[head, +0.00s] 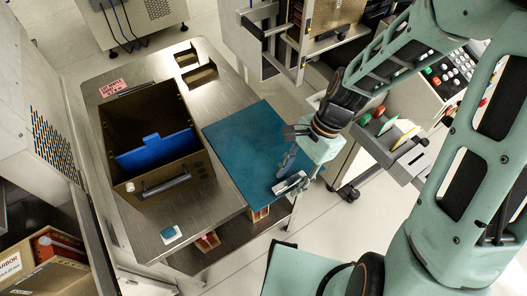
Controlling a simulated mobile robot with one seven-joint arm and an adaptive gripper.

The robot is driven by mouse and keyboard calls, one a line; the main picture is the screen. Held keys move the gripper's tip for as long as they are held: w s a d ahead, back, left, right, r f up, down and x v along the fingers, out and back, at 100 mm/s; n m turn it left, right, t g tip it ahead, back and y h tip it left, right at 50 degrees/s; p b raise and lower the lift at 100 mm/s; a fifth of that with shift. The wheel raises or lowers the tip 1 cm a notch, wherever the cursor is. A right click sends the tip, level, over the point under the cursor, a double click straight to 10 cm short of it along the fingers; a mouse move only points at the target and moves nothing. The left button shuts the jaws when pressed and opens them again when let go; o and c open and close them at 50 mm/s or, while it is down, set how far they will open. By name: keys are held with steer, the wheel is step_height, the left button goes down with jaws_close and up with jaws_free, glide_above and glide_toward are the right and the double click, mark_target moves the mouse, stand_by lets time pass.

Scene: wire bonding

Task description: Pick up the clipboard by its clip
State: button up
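The clipboard appears to be the flat teal board (245,140) lying on the right part of the metal table. A silvery piece that looks like its clip (290,184) sits at the middle of its lower right edge. My gripper (292,168) is over that end of the board, coming in from the right, with its grey fingers close to the clip. The fingers are small and overlap the board in this view. I cannot tell whether they are apart, closed or touching the clip. The arm and gripper body hide the board's right corner.
A dark brown bin (194,155) with a blue divider-like panel (155,148) stands on the table (100,78) left of the board. A small teal-and-white item (171,234) lies near the front edge. A cart with coloured dividers (402,140) stands right of my gripper.

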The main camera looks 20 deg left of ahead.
steer(key=shift+f, duration=0.15)
jaws_close()
stand_by(0.4)
